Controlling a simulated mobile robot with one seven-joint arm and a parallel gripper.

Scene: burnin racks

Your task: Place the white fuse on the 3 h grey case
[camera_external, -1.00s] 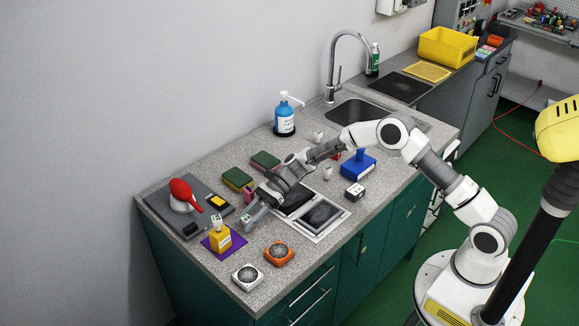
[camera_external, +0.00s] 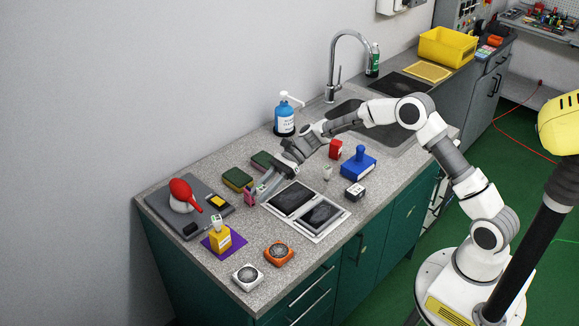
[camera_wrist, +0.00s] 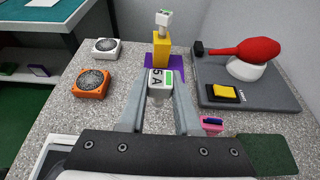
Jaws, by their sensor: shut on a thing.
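My gripper (camera_wrist: 158,108) is shut on a white fuse (camera_wrist: 160,82) marked "5 A" with a green patch, held between its fingertips. The pink case also shows right of the fingers in the wrist view (camera_wrist: 212,125). Another white and green fuse (camera_wrist: 165,18) stands on a yellow case (camera_wrist: 161,48) on a purple mat. I cannot make out a grey case marked 3 h.
A grey board (camera_external: 160,208) with a red-headed item and yellow button stands at left. White (camera_external: 247,277) and orange (camera_external: 279,254) fans lie in front.

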